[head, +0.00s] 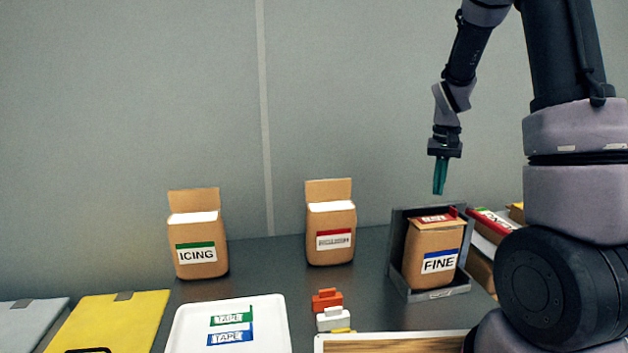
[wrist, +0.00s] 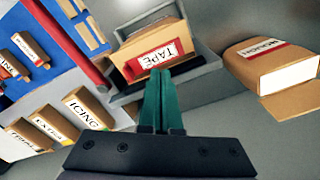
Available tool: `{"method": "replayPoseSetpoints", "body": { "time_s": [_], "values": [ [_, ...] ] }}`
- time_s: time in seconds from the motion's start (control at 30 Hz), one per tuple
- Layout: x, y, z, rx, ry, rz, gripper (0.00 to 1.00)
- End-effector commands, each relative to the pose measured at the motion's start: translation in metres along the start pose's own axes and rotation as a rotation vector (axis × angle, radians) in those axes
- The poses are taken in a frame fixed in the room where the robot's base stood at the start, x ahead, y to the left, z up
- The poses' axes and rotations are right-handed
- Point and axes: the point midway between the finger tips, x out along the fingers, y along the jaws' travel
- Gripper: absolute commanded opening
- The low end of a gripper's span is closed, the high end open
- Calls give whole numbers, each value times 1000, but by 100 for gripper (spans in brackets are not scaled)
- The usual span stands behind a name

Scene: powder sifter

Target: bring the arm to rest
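My gripper (head: 440,178) hangs pointing down, in the air above the brown FINE bag (head: 435,250). Its teal fingers (wrist: 161,110) look pressed together in the wrist view, with nothing seen between them. The FINE bag stands in a grey open holder (head: 398,240) at the right of the table. A red-and-white TAPE label (wrist: 158,58) shows on the bag's folded top. The fingertips are apart from the bag in the head view.
An open ICING bag (head: 197,245) and another open bag (head: 331,240) with a red label stand at the back. A white tray (head: 270,335) holds green and blue TAPE strips. Small clips (head: 328,305) and a wooden board (head: 390,344) lie at the front. Packages (head: 482,262) sit right of the holder.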

Motion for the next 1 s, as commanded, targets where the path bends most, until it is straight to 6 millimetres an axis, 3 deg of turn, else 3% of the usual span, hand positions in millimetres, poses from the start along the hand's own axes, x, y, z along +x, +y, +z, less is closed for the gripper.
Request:
{"method": "replayPoseSetpoints", "body": {
  "time_s": [0.47, 0.57, 0.67, 0.8, 1.0],
  "values": [
    [-11, -1, 2, 2, 9, -9, 0],
    [-30, -3, 11, 7, 37, -39, 0],
    [-62, -7, 29, 16, 85, -89, 0],
    [-110, -11, 65, 25, 168, -166, 0],
    [-164, -12, 122, 30, 289, -260, 0]
  ]
}}
